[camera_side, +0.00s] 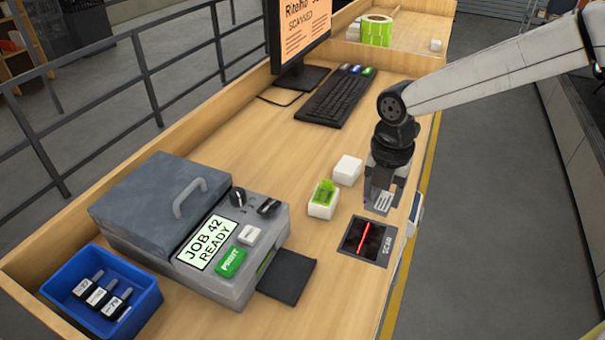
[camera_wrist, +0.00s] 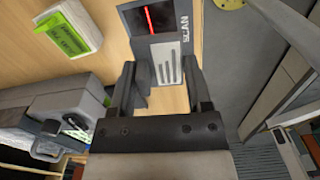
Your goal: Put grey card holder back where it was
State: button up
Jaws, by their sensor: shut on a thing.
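My gripper (camera_side: 381,192) hangs above the right edge of the wooden bench, just behind the scan window (camera_side: 352,238). It is shut on a flat grey piece with pale stripes, which looks like the grey card holder (camera_side: 383,203). In the wrist view the card holder (camera_wrist: 166,66) shows between the two fingers (camera_wrist: 160,85), below the scan window (camera_wrist: 134,20) in the picture. The fingers hide its sides. It appears held above the bench, though the exact gap is hard to tell.
A white box with a green label (camera_side: 322,208) and a plain white block (camera_side: 347,170) stand left of my gripper. A grey label printer (camera_side: 270,225), dark pad (camera_side: 287,279) and blue bin (camera_side: 146,304) are at the lower left. A keyboard (camera_side: 335,98) lies behind.

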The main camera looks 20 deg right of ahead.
jog(key=d+r+n, duration=0.1)
jog(key=d+r, duration=0.3)
jog(key=d, duration=0.8)
jog(key=shift+w+d+r, duration=0.15)
jog(key=shift+d+r, duration=0.25)
jog(key=w+f, duration=0.2)
jog(key=w, duration=0.2)
jog(key=w+f, duration=0.3)
jog(key=w, duration=0.1)
jog(key=w+a+f, duration=0.1)
jog(key=w+f, duration=0.2)
jog(key=w, duration=0.1)
jog(key=shift+w+f, duration=0.15)
jog(key=shift+w, duration=0.05)
jog(key=shift+w+f, duration=0.5)
jog(key=shift+w+f, duration=0.1)
jog(key=shift+f, duration=0.05)
jog(key=shift+w+a+f, duration=0.1)
jog(key=shift+w+f, duration=0.05)
jog(key=shift+f, duration=1.55)
jog(key=shift+f, duration=0.15)
